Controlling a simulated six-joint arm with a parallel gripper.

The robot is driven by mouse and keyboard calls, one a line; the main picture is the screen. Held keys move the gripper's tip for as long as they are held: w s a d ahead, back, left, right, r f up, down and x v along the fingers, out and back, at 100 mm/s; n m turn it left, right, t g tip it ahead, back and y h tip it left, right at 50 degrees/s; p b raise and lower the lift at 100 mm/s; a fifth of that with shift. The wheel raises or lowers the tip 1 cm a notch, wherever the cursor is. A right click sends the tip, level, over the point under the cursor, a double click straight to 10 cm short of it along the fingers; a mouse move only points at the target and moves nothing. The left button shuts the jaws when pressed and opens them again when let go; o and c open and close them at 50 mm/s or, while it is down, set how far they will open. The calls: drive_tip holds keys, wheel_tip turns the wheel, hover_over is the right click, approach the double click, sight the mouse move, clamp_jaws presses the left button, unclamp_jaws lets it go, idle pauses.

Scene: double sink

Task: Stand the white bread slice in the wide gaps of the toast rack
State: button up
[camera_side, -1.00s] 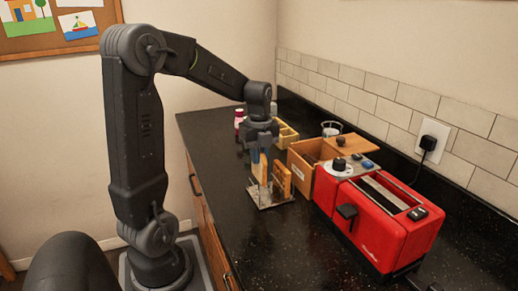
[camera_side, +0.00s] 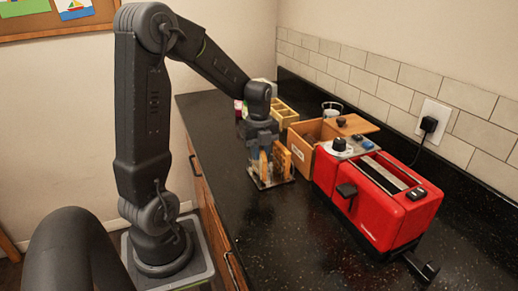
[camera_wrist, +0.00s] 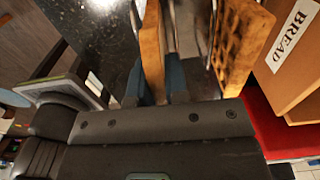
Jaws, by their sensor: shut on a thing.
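My gripper (camera_side: 263,148) points down over the metal toast rack (camera_side: 258,185) on the dark counter. In the wrist view its blue fingers (camera_wrist: 160,82) are shut on a slice with a golden-brown edge, the bread slice (camera_wrist: 152,40), seen nearly edge-on. In the side view the bread slice (camera_side: 264,164) is upright and low at the rack. A browned waffle (camera_side: 282,160) stands in the rack to its right; it also shows in the wrist view (camera_wrist: 238,45). The slice's white face and its lower edge are not clear, so I cannot tell whether it touches the rack base.
A wooden bread box (camera_side: 302,155) stands close to the right of the rack, with a red toaster (camera_side: 385,205) beyond it. The counter in front of the rack is clear.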

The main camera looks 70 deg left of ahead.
idle(0.4)
drive_tip(key=o, duration=1.1)
drive_tip(key=shift+r, duration=4.5)
drive_tip(key=s+d+n+t, duration=0.2)
drive_tip(key=s+d+n, duration=0.1)
drive_tip(key=d+n, duration=0.3)
drive_tip(key=s+d+r+n+t, duration=0.1)
drive_tip(key=s+d+n, duration=0.2)
drive_tip(key=d+n, duration=0.3)
drive_tip(key=s+d+r+n+t, duration=0.1)
drive_tip(key=s+d+n+t, duration=0.1)
drive_tip(key=d+n, duration=0.4)
drive_tip(key=shift+s+d+r+t, duration=0.1)
drive_tip(key=shift+s+d, duration=0.15)
drive_tip(key=shift+d, duration=0.3)
drive_tip(key=shift+s+d+r+t, duration=0.1)
drive_tip(key=shift+s+d, duration=0.2)
drive_tip(key=shift+d, duration=0.3)
drive_tip(key=shift+s+d+r+t, duration=0.1)
drive_tip(key=shift+s+d, duration=0.15)
drive_tip(key=shift+d, duration=0.3)
